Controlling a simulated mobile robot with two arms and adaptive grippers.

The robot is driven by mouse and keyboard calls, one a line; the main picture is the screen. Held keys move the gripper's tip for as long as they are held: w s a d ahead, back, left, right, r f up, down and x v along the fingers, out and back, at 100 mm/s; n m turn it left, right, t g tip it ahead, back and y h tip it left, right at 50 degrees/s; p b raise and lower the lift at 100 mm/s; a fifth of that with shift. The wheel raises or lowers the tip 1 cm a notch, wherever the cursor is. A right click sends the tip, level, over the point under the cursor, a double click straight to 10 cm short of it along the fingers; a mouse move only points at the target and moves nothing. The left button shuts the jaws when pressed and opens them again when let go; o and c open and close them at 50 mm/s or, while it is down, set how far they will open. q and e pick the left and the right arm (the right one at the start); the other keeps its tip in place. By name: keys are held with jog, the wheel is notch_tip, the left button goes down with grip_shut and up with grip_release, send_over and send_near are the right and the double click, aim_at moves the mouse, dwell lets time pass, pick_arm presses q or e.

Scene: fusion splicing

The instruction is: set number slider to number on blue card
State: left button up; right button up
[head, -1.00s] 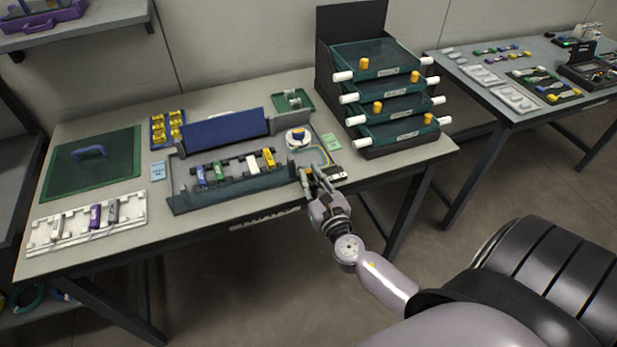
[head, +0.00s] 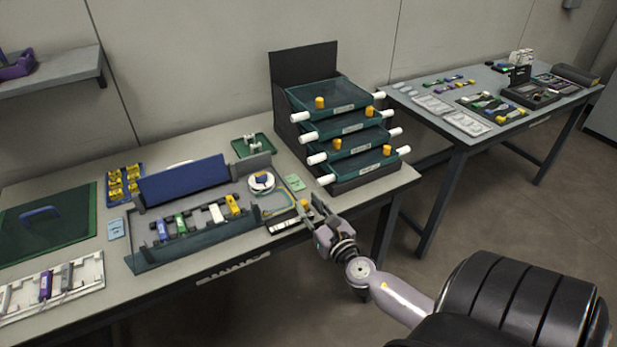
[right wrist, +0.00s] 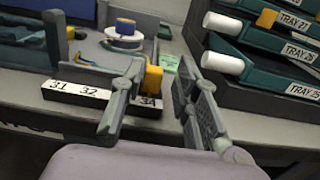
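The number slider (head: 287,224) is a dark bar with white number labels at the table's front edge. My left finger in that view hides part of the bar. My right gripper (head: 315,209) is open, its fingers (right wrist: 160,82) apart in front of the knob. The blue card (head: 116,228) lies left of the splicing fixture; its writing is too small to read. My left gripper is out of view.
The fixture (head: 190,247) holds several coloured pieces. A white spool (head: 262,182) and a green card (head: 294,182) lie near the slider. A rack of trays (head: 345,148) with white handles stands behind on the right. Floor in front is clear.

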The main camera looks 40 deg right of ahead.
jog(key=shift+o, duration=0.6)
jog(key=shift+s+a, duration=0.1)
jog(key=v, duration=1.1)
jog(key=shift+s, duration=0.4)
jog(key=s+f+m+g, duration=0.3)
jog(key=s+f+m, duration=0.15)
jog(key=f, duration=0.65)
jog(key=s+f+m+g, duration=0.35)
jog(key=f+m, duration=0.25)
jog(key=f, duration=0.6)
jog(key=s+f+m+g, duration=0.4)
jog(key=f+m, duration=0.1)
jog(key=f, duration=0.6)
jog(key=s+a+f+m+g+y, duration=0.4)
jog(key=s+a+f+m+g, duration=0.2)
jog(key=s+a+f+m, duration=0.9)
jog(key=shift+s+f+p, duration=0.35)
jog(key=shift+s+f, duration=0.3)
jog(key=shift+s, duration=0.45)
